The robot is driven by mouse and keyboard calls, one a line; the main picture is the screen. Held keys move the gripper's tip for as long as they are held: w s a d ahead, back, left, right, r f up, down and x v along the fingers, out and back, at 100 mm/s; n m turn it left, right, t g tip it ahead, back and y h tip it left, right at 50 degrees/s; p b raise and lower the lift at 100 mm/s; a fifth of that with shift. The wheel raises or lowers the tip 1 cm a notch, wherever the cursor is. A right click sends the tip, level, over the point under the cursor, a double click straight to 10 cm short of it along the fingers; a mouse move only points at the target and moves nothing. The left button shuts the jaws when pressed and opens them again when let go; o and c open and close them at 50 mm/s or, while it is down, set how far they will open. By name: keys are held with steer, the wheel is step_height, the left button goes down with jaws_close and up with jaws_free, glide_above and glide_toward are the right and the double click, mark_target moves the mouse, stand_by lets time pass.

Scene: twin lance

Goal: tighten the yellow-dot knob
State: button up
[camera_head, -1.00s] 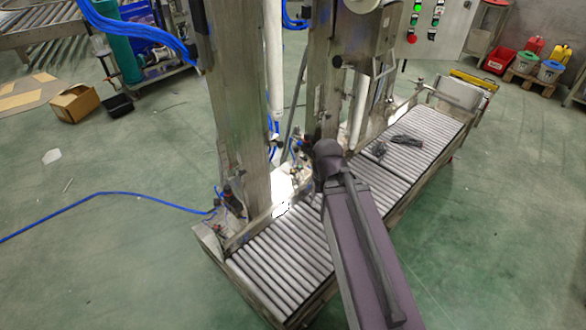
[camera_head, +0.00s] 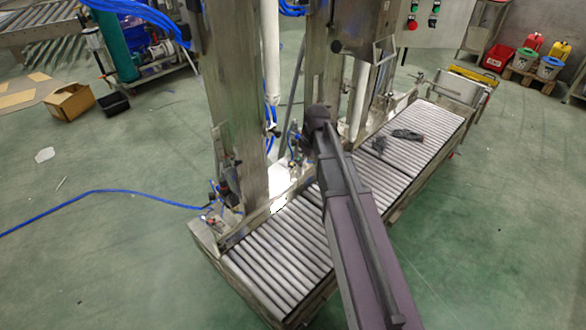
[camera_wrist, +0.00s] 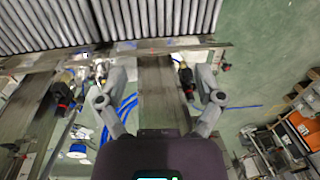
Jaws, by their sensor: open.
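My gripper (camera_wrist: 162,78) shows in the wrist view with its two grey fingers spread wide and nothing between them. A metal post and bracket (camera_wrist: 160,95) lie beyond the gap. A knob-like fitting with red and black parts (camera_wrist: 63,95) is left of the left finger, with a yellowish part above it. A similar dark fitting with red (camera_wrist: 186,80) is just inside the right finger. In the head view, fittings (camera_head: 225,195) sit at the near post's base; my arm crosses the conveyor, and I cannot make out the gripper.
A blue hose (camera_head: 120,192) crosses the floor at left. Blue tubes (camera_wrist: 122,112) hang near the left finger. Green floor is clear at right.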

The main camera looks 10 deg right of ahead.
steer(key=w+d+f+n+y+b, duration=0.1)
steer(key=w+f+n+b, duration=0.3)
steer(key=w, duration=0.6)
steer(key=w+d+f+n+y+b, duration=0.1)
steer(key=w+f+n+b, duration=0.35)
steer(key=w, duration=0.45)
steer(key=n+g+b, duration=0.1)
steer(key=n+b, duration=0.4)
steer(key=n, duration=0.2)
glide_toward(292, 163)
steer(key=s+d+v, duration=0.1)
steer(key=v, duration=0.4)
steer(key=shift+w+f+n+y, duration=0.15)
steer(key=shift+w+n+y, duration=0.25)
steer(key=shift+w, duration=0.2)
steer(key=shift+a+f, duration=0.1)
steer(key=shift+f, duration=0.05)
steer(key=b+x, duration=1.2)
steer(key=x, duration=0.1)
steer(key=shift+s+f+b, duration=0.25)
steer(key=shift+b, duration=0.1)
